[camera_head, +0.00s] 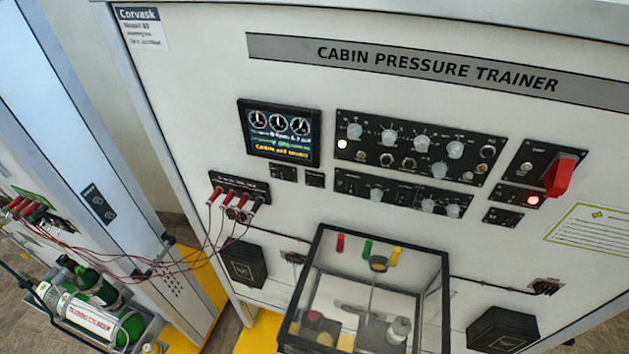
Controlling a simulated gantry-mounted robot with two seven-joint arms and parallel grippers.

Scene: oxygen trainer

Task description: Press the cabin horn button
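The cabin pressure trainer (200,100) is an upright white cabinet front with black control panels. The main control panel (420,146) has several pale knobs and a lit white lamp (342,144) at its left. A lower panel (403,192) carries more knobs and small switches. At the right is a panel with a red guard or lever (560,176), and below it a small panel with a glowing red light (533,200). The labels are too small to read, so I cannot tell which control is the cabin horn button. Neither of my grippers is in view.
A clear box (308,262) with a dark frame juts out at the bottom middle. Red cables hang from a jack strip (240,186) across to the left cabinet. Black boxes (243,264) sit low on the front. Green cylinders (97,287) lie at lower left. A display (281,132) is lit.

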